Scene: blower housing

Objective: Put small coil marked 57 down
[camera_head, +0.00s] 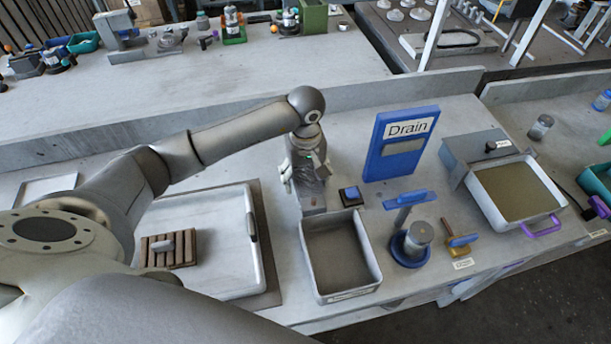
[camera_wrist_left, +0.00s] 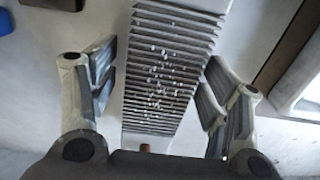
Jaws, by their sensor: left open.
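A grey finned block, which looks like the small coil (camera_wrist_left: 165,75), lies between the fingers of my left gripper (camera_wrist_left: 160,92) in the left wrist view. Its face has many thin fins and pale specks; I cannot read a number on it. The fingers are spread, with a visible gap on both sides of the block. In the head view my left gripper (camera_head: 304,172) points down over the table, and the lower part of the coil (camera_head: 312,199) shows under it, seemingly resting on the table. My right gripper is not in view.
An empty grey bin (camera_head: 372,287) stands just in front. A small blue-topped block (camera_head: 350,196) and a blue Drain sign (camera_head: 377,160) are to the right. A white tray (camera_head: 215,215) with a slatted brown rack (camera_head: 160,250) lies left. A liquid-filled basin (camera_head: 560,205) sits far right.

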